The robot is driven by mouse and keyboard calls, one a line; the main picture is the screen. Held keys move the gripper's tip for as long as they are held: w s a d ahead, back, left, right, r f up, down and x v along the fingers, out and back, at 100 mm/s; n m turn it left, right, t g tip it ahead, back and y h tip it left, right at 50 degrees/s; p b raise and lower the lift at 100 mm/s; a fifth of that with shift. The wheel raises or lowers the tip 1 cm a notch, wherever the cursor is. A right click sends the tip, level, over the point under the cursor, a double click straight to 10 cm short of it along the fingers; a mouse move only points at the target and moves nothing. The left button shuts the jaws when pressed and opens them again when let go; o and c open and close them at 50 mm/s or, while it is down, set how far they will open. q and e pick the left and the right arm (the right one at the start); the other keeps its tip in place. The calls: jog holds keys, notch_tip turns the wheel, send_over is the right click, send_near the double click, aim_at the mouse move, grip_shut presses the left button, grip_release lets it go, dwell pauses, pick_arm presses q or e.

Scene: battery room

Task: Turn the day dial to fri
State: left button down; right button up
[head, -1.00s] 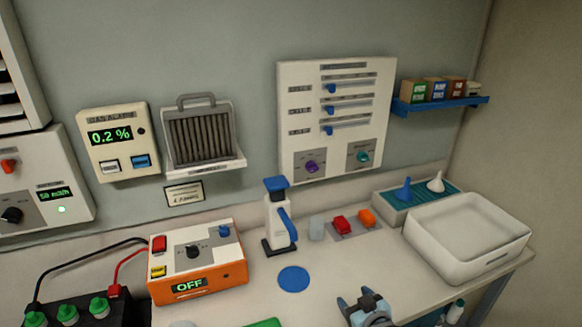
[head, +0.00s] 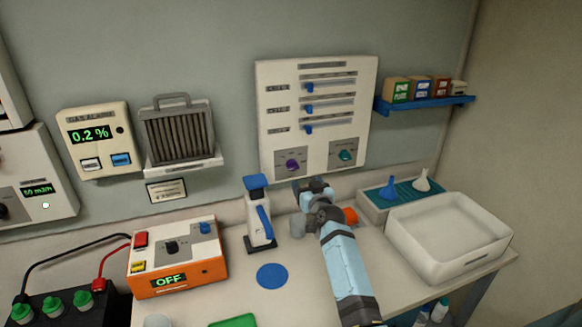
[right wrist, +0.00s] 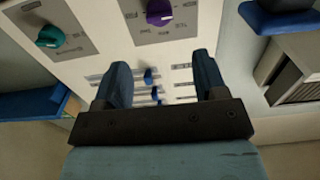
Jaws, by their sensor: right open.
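A white wall panel (head: 317,75) carries a purple dial (head: 292,165) at lower left and a teal dial (head: 345,155) at lower right. Their lettering is too small to read, so I cannot tell which is the day dial. My right gripper (head: 311,184) is open and empty, in front of the panel's lower edge and just below the two dials. In the right wrist view the purple dial (right wrist: 159,12) shows beyond the open fingers (right wrist: 161,68), and the teal dial (right wrist: 50,36) is farther left. My left gripper is not in view.
A white and blue dispenser-like device (head: 259,215) stands left of my right arm. An orange item (head: 350,216) is partly behind the arm. A white basin (head: 450,240) and a tray with funnels (head: 375,206) are at right. An orange box (head: 178,265) is at left.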

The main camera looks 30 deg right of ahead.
aim_at(295, 168)
jog(key=x, duration=1)
jog(key=shift+p, duration=0.3)
jog(key=shift+w+d, duration=0.1)
jog(key=shift+w, duration=0.55)
jog(key=shift+c, duration=0.4)
jog(key=c, duration=0.8)
